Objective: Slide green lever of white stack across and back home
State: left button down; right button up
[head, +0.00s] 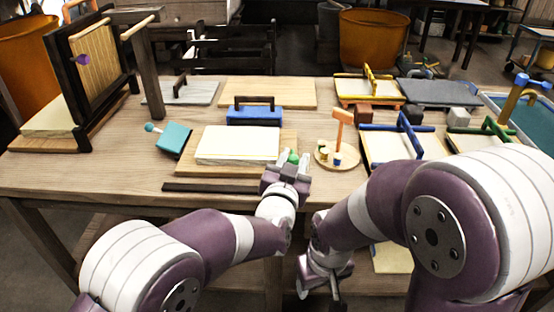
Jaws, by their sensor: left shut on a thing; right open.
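The white stack (237,144) lies flat on a wooden board (187,165) near the table's front edge. The round green lever (293,158) shows at the stack's right side, just beyond the board's right end. My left gripper (291,163) is shut on the green lever, and its fingers hide the lower part of it. My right gripper (338,294) is open, low in front of the table edge and away from the stack. Its fingertips are hard to make out.
A dark bar (222,187) lies along the front edge. A blue block with a dark handle (254,115) stands behind the stack, and a teal block (174,139) lies left of it. A round wooden stand with an orange post (340,134) is close on the right.

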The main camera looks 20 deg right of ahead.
pick_arm(q)
jog(key=shift+s+d, duration=0.2)
jog(key=shift+d, duration=0.3)
pick_arm(e)
jog(key=shift+s+d+r, duration=0.1)
jog(key=shift+d, duration=0.05)
pick_arm(q)
jog(key=c, duration=1.1)
grip_release()
jog(key=o, duration=0.3)
jog(key=shift+d, duration=0.25)
pick_arm(e)
jog(key=shift+d, duration=0.2)
pick_arm(q)
jog(key=shift+a, duration=0.2)
pick_arm(e)
jog(key=shift+s+a, duration=0.1)
